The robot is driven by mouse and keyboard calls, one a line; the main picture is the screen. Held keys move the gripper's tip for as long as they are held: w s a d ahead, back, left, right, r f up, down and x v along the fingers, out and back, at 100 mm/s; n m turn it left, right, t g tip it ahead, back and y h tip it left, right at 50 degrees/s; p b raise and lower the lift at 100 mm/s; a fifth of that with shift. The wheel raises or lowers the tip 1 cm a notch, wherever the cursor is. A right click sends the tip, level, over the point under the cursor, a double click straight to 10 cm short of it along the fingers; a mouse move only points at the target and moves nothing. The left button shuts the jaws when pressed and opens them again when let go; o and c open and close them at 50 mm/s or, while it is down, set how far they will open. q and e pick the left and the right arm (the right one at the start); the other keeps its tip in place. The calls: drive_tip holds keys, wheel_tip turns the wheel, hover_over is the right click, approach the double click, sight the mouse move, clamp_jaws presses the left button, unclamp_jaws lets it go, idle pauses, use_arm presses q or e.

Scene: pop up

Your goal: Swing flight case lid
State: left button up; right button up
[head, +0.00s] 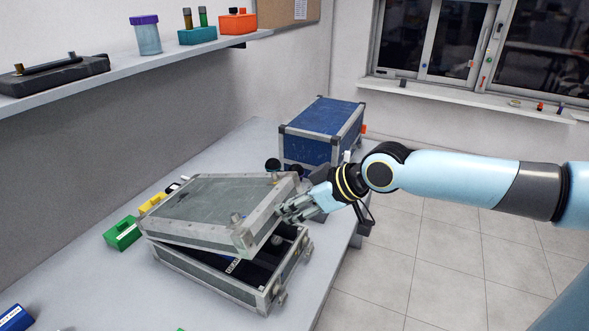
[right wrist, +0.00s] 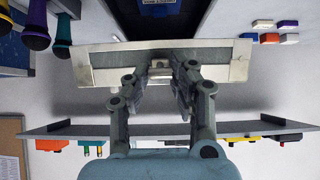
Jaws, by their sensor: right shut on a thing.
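The flight case is grey with metal edging. Its lid (head: 205,205) is partly raised, tilted over the lower shell (head: 205,276), with a dark gap at the front right. My right gripper (head: 287,208) is shut on the lid's right edge. In the right wrist view its fingers (right wrist: 160,80) close around a small fitting at the middle of the lid edge (right wrist: 110,66). The dark case interior with a label shows beyond it (right wrist: 165,22). What exactly lies between the fingertips is partly hidden. My left gripper is not in view.
A blue case (head: 318,132) stands behind on the table, with dark round-headed items near it. A green box (head: 122,233) and yellow item (head: 152,203) lie left of the flight case. A shelf (head: 150,68) with containers runs above.

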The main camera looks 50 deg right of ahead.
drive_tip(key=shift+w+a+r+p, duration=0.25)
drive_tip(key=shift+w+r+p, duration=0.6)
drive_tip(key=shift+r, duration=0.7)
drive_tip(key=shift+w+a+r+p, duration=0.25)
drive_tip(key=shift+w+r+p, duration=0.65)
drive_tip(key=shift+r, duration=0.6)
drive_tip(key=shift+w+a+r+p, duration=0.25)
drive_tip(key=shift+w+r+p, duration=0.6)
drive_tip(key=shift+r, duration=0.7)
drive_tip(key=shift+w+r, duration=0.25)
drive_tip(key=shift+w+a+r+p, duration=0.35)
drive_tip(key=shift+w+a+r, duration=0.05)
drive_tip(key=shift+w+r, duration=1)
drive_tip(key=shift+w+a+r+p, duration=0.4)
drive_tip(key=shift+w+a+r, duration=0.05)
drive_tip(key=shift+w+r, duration=0.95)
drive_tip(key=shift+w+a+r+p, duration=0.35)
drive_tip(key=shift+w+a+r, duration=0.05)
drive_tip(key=shift+w+r, duration=0.95)
drive_tip(key=shift+w, duration=0.1)
